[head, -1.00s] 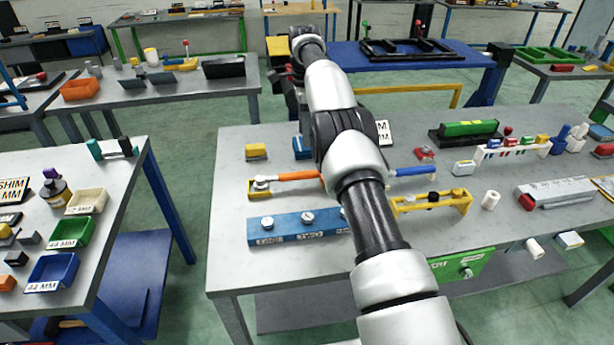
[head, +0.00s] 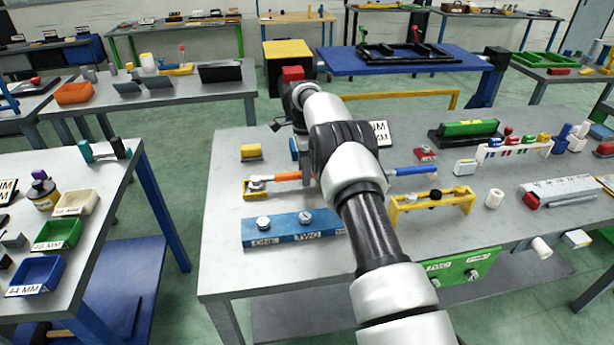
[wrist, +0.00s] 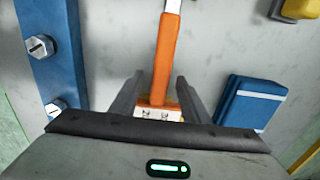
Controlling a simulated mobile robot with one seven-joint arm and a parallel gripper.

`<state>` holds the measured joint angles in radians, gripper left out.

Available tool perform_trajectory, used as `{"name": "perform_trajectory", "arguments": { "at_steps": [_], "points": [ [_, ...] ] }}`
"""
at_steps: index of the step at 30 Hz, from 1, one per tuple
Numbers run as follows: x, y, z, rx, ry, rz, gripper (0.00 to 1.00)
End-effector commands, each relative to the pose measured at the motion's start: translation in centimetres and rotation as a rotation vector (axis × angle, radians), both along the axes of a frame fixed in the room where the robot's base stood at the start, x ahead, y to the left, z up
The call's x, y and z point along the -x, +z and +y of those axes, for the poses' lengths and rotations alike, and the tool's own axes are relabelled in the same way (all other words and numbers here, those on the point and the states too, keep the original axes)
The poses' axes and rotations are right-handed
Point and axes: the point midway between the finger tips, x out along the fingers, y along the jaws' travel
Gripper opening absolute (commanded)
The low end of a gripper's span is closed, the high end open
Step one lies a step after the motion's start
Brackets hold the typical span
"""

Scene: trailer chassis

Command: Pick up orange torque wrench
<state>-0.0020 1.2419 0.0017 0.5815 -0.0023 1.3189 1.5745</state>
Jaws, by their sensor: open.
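The orange torque wrench (head: 288,176) lies on the grey workbench (head: 225,205), its metal head over a small yellow holder (head: 253,194) at the left. My arm hides the right end of its handle in the head view. In the wrist view the orange handle (wrist: 165,50) runs down between the two fingers of my gripper (wrist: 160,88). The fingers are open, one on each side of the handle, with a visible gap. I cannot tell how far the fingertips are above the bench.
A blue rail with bolts (head: 290,229) lies in front of the wrench. A blue-handled tool (head: 412,171) and a yellow stand (head: 432,204) are to the right. A yellow block (head: 251,152) sits behind. In the wrist view a blue block (wrist: 250,103) is close to the right finger.

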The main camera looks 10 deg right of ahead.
Motion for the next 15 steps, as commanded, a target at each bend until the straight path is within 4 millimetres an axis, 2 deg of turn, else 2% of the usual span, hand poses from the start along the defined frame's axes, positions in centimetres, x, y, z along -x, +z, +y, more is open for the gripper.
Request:
{"name": "perform_trajectory", "arguments": {
  "at_steps": [4,11,12,15],
  "points": [
    [0.01,-1.55,0.03,-0.001,0.000,0.001,0.42],
    [-0.04,-1.73,0.04,-0.001,0.000,-0.001,0.42],
    [-0.04,-1.73,0.05,0.000,0.000,-0.001,0.41],
    [-0.03,-1.72,0.05,-0.001,0.000,-0.001,0.24]
  ]
}}
